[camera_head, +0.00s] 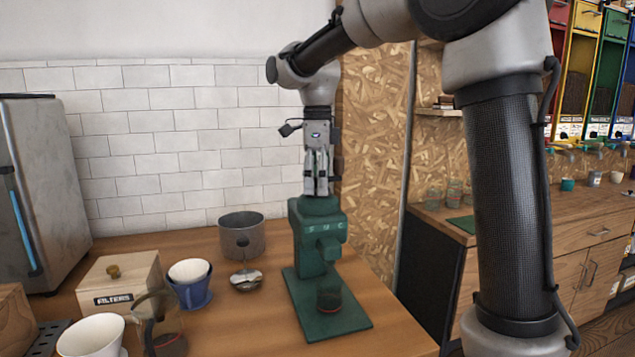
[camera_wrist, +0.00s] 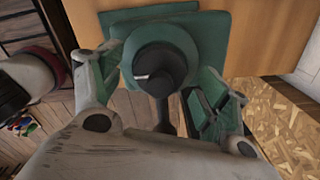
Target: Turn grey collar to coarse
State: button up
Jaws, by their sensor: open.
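A green coffee grinder (camera_head: 318,240) stands on a green base plate near the front of the wooden counter. In the wrist view its round dark grey collar (camera_wrist: 160,68) shows from above, with a short white mark on its left part. My gripper (camera_head: 318,190) points straight down right over the grinder's top. In the wrist view the fingers of my gripper (camera_wrist: 162,80) are spread, one on each side of the collar. I cannot tell whether they touch it. In the head view the fingers hide much of the collar.
A dark grey canister (camera_head: 242,240), a small metal dish (camera_head: 246,281), a blue dripper (camera_head: 190,290) and a wooden filter box (camera_head: 119,283) stand left of the grinder. An OSB wall panel (camera_head: 375,150) is close behind it. The counter's right edge is near the base plate.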

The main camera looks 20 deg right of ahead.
jog(key=shift+f, duration=0.1)
jog(key=c, duration=1.1)
jog(key=n, duration=0.4)
jog(key=shift+n, duration=0.4)
jog(key=n, duration=0.5)
jog(key=shift+n, duration=0.4)
